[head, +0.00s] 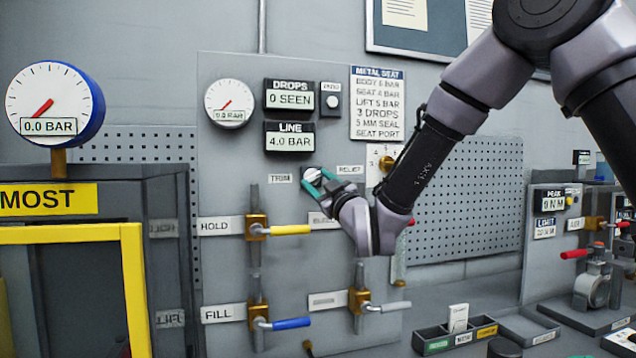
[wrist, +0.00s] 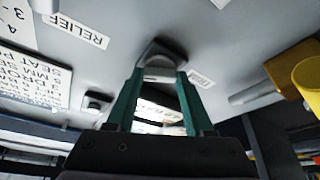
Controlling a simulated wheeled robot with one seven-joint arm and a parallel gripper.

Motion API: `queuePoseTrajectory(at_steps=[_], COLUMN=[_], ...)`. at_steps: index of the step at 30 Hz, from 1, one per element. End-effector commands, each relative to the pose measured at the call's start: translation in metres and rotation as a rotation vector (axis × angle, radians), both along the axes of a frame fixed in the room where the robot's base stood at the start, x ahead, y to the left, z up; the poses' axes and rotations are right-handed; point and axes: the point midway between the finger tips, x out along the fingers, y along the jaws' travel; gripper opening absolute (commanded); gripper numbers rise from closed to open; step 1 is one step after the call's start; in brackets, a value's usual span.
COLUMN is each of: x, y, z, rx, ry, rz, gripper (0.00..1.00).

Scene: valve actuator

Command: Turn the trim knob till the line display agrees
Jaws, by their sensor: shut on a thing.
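The trim knob (head: 314,174) is a small pale knob on the grey panel, right of the TRIM label (head: 280,179). My gripper (head: 318,182) is shut on it, with its green fingers on either side. In the wrist view the fingers (wrist: 160,78) hold the knob (wrist: 160,62) between their tips, and the fingers hide part of it. The line display (head: 290,138), above the knob, reads 4.0 BAR. The metal seat placard (head: 377,103) to its right lists several values; one line appears to say seat 4 bar.
The drops display (head: 289,95) reads 0 SEEN; the small panel gauge (head: 229,104) reads 0.0 BAR. Below my gripper are the yellow hold lever (head: 290,230), blue fill lever (head: 291,323) and a grey lever (head: 394,307). A brass relief fitting (head: 385,163) is close on the right.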

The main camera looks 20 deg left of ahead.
Motion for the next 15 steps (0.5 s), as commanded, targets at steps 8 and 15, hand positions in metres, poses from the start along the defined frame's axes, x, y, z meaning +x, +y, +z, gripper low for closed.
queuePoseTrajectory(at_steps=[8, 15], x=[0.0001, -0.0008], y=[-0.0001, -0.0007], z=[-0.0006, -0.0006], rx=[-0.001, -0.002], ry=[0.002, 0.000], rz=[0.000, 0.000], gripper=[0.82, 0.82])
